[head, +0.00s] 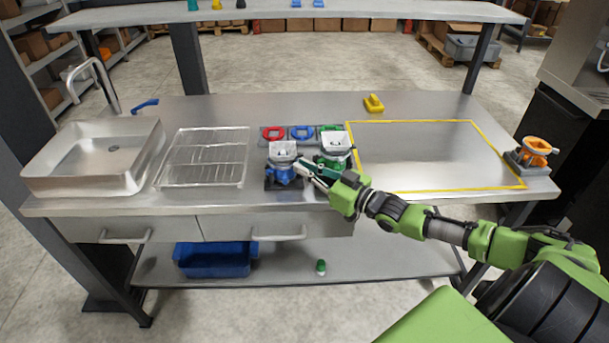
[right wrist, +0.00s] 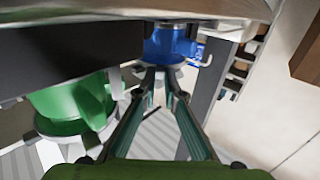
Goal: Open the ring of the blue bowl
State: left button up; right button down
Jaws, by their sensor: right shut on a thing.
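The blue bowl (head: 283,153) is a blue-bodied dispenser with a square, light grey hopper on top. It stands upright on a dark base near the front edge of the steel counter. My right gripper (head: 303,169) reaches in from the right at the dispenser's right side. In the right wrist view its fingertips (right wrist: 163,77) are together at a small part just by the blue body (right wrist: 168,45). The gripper is shut on that part, seemingly the ring or its tab; the fingers hide most of it. My left gripper is not in view.
A green dispenser (head: 335,147) stands close to the right of the blue one, by my right gripper. Red (head: 273,133) and blue (head: 302,132) rings lie behind. A wire rack (head: 205,158) and sink (head: 95,158) are left. The yellow-outlined area (head: 430,155) is clear.

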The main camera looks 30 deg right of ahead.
jog(key=shift+d, duration=0.1)
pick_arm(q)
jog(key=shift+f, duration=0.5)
pick_arm(e)
jog(key=c, duration=2.1)
grip_release()
jog(key=shift+c, duration=0.2)
jog(key=shift+r, duration=0.1)
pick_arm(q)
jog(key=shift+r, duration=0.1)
